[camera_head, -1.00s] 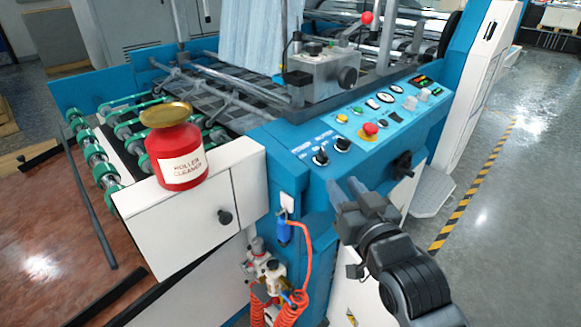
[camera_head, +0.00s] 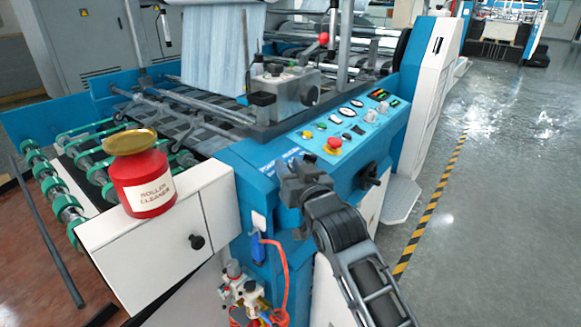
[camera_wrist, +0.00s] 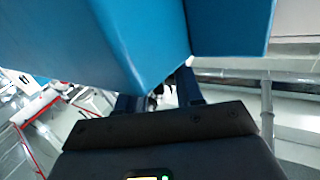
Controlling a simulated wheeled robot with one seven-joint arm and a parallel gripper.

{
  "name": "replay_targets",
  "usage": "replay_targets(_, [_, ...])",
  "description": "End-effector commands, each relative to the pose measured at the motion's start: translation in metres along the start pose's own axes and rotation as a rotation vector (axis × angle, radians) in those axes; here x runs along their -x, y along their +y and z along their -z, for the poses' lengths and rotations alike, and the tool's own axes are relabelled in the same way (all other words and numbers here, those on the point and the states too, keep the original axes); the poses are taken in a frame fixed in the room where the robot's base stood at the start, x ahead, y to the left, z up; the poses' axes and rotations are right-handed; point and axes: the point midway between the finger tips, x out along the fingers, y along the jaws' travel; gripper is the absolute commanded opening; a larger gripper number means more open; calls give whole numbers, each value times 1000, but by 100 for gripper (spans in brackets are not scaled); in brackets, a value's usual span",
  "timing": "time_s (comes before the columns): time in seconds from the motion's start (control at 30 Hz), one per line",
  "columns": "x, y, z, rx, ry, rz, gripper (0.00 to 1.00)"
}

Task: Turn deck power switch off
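The blue control deck (camera_head: 345,165) is in the middle of the head view. The two black rotary knobs seen on its left part earlier are now hidden behind my gripper (camera_head: 291,172), so I cannot see the power switch or its setting. My gripper is at the deck's left front part. In the wrist view my gripper (camera_wrist: 158,90) has its two fingers apart, with a small dark shape between them that I cannot identify. Blue panelling (camera_wrist: 140,40) fills the upper part of that view. Whether the fingers touch a knob cannot be told.
A red emergency button (camera_head: 333,144), gauges and small buttons lie right of my gripper. A black crank handle (camera_head: 370,174) sticks out of the front. A red roller cleaner can (camera_head: 144,190) stands on a white cabinet (camera_head: 155,250) at left. Open floor lies at right.

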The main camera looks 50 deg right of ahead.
Motion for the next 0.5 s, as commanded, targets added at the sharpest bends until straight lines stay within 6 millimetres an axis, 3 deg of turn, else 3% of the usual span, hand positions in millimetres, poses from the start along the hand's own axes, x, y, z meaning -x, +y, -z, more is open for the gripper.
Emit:
replay_targets(0.2, [0,0,0,0,0,0,36])
replay_targets(0.5, [0,0,0,0,0,0,8])
